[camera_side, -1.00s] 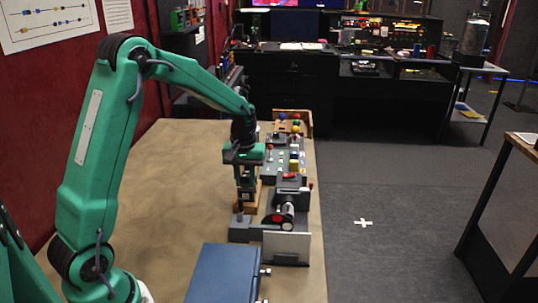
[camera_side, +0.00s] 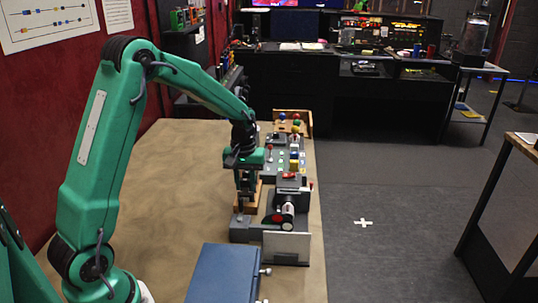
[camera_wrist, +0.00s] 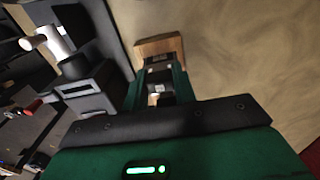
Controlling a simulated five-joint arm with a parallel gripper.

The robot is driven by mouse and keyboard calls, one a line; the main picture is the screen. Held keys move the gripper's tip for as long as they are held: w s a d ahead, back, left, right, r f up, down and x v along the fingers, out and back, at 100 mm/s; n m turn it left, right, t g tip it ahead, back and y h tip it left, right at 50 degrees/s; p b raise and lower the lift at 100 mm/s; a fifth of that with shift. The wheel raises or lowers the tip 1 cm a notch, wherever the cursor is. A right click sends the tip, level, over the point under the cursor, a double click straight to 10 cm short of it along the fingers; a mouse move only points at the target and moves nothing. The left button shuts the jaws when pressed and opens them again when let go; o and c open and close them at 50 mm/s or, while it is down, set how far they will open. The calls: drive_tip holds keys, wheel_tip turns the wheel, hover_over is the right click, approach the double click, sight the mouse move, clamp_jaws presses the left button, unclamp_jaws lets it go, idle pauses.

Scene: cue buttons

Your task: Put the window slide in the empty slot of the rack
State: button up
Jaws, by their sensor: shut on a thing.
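My gripper (camera_side: 244,190) points down over the table, close to a small wooden block (camera_side: 253,190), possibly the rack. In the wrist view my gripper's fingers (camera_wrist: 160,82) are shut on a small dark piece with a pale patch (camera_wrist: 156,90), which looks like the window slide. Its details are too small to read. The wooden block (camera_wrist: 160,44) shows just beyond the fingertips, with dark marks or slots at its near edge. I cannot tell whether the held piece touches it. The empty slot cannot be made out.
A dark projector-like device (camera_side: 287,208) with a pale barrel stands right of my gripper, facing a white panel (camera_side: 286,247). A grey block (camera_side: 240,224) is nearby. A blue box (camera_side: 224,274) stands in front. Button panels (camera_side: 283,156) lie behind. The table's left is clear.

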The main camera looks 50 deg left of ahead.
drive_tip(key=o, duration=1.1)
drive_tip(key=shift+c, duration=0.2)
drive_tip(key=shift+o, duration=0.9)
drive_tip(key=shift+r, duration=0.1)
drive_tip(key=shift+r, duration=3.4)
